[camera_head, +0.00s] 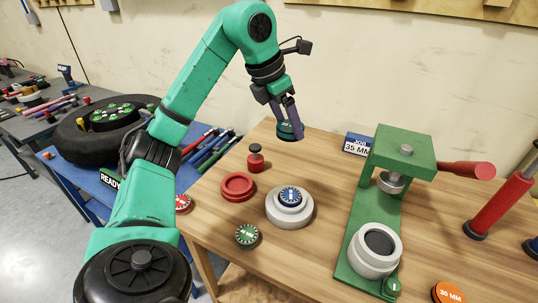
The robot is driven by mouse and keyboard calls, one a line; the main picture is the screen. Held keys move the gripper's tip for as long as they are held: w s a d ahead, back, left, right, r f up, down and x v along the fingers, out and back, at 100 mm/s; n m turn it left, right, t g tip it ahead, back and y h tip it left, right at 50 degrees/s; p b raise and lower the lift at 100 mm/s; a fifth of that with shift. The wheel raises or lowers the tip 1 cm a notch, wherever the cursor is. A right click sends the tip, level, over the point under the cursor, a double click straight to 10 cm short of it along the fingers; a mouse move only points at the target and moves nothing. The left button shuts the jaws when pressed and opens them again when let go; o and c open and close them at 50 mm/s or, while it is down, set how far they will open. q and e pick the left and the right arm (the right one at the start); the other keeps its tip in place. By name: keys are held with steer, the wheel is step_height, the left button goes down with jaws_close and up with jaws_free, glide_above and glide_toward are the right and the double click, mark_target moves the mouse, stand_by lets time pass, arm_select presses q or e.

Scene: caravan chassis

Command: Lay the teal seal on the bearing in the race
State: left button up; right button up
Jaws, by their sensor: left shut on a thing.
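My left gripper (285,112) hangs above the back of the wooden bench, with its fingers pointing down. It is shut on the teal seal (291,132), a dark teal round piece partly hidden by the fingers. A pale, thick-walled ring (363,263) with a dark round middle sits on the base of the green press; it looks like the race. I cannot tell whether the dark middle is the bearing. The gripper is up and to the left of this ring, well apart from it. My right gripper is out of view.
The green press (403,150) with its red handle (466,170) overhangs the ring. A pale stepped block (290,221) with a blue-labelled disc, a red ring (238,187) and a small red-black piece (256,158) stand left of it. A "35 MM" sign (356,145) stands behind.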

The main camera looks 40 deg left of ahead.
arm_select(q)
steer(key=b, duration=0.4)
glide_above(292, 193)
steer(key=s, duration=0.2)
step_height(292, 193, down, 9)
steer(key=f+b, duration=0.1)
steer(key=f, duration=0.1)
steer(key=f+b, duration=0.1)
steer(key=f, duration=0.2)
steer(key=shift+w+a+f+b, duration=0.15)
steer(key=shift+w+f+b, duration=0.05)
steer(key=shift+b, duration=0.1)
step_height(292, 193, down, 4)
steer(key=shift+f+b, duration=0.1)
steer(key=shift+b, duration=1)
steer(key=shift+f, duration=0.3)
steer(key=shift+r, duration=0.1)
steer(key=shift+f, duration=0.2)
steer(key=o, duration=1.2)
steer(key=shift+r, duration=0.1)
steer(key=shift+o, duration=0.2)
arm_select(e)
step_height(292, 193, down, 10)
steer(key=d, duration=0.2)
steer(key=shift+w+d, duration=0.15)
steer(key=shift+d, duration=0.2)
